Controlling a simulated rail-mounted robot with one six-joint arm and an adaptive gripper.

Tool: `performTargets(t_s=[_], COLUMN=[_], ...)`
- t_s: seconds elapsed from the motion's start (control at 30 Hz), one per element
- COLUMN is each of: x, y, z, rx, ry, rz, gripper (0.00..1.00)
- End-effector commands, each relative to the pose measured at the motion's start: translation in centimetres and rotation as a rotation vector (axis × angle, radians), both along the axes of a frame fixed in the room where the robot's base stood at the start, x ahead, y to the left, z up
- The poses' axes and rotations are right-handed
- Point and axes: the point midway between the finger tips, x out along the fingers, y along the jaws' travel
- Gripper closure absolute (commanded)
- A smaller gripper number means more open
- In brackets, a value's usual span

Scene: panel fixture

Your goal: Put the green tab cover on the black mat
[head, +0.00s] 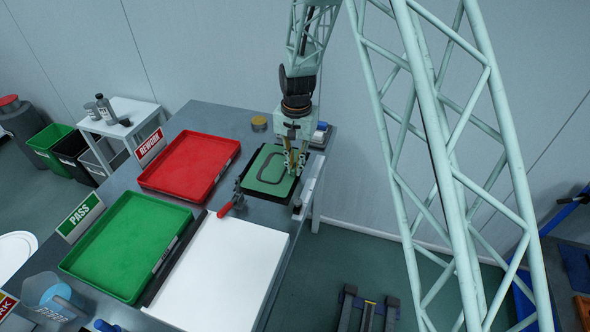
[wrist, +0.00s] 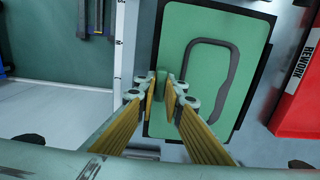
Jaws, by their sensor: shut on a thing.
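The green tab cover (head: 268,183) is a flat green plate with a dark rounded loop on its face; it also shows in the wrist view (wrist: 210,75). Black mat (wrist: 264,58) shows as a border around the plate, also in the head view (head: 251,190). Whether the cover touches the mat or is slightly above it, I cannot tell. My gripper (head: 294,168) is over the plate's right side in the head view. In the wrist view my gripper (wrist: 163,84) is shut on a small upright green tab near the plate's left edge. The fingers hide part of the plate.
A red REWORK tray (head: 190,165) and a green PASS tray (head: 125,245) lie to the left. A white panel (head: 222,272) lies in front. A red-handled clamp (head: 228,208) stands close beside the mat. A yellow round item (head: 259,122) sits behind.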

Motion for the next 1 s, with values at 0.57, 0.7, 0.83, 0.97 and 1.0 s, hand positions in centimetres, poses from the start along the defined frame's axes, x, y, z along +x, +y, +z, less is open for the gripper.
performTargets(t_s=[0.57, 0.7, 0.83, 0.97, 1.0], x=[0.03, 0.01, 0.01, 0.01, 0.01], y=[0.01, 0.01, 0.01, 0.01, 0.01], z=[-1.19, -1.27, -1.25, -1.25, -1.25], rx=[0.001, 0.0, 0.0, 0.0, 0.0], ry=[-0.001, 0.0, 0.0, 0.0, 0.0], rz=[0.0, 0.0, 0.0, 0.0, 0.0], gripper=[1.0, 0.84, 0.78, 0.78, 0.78])
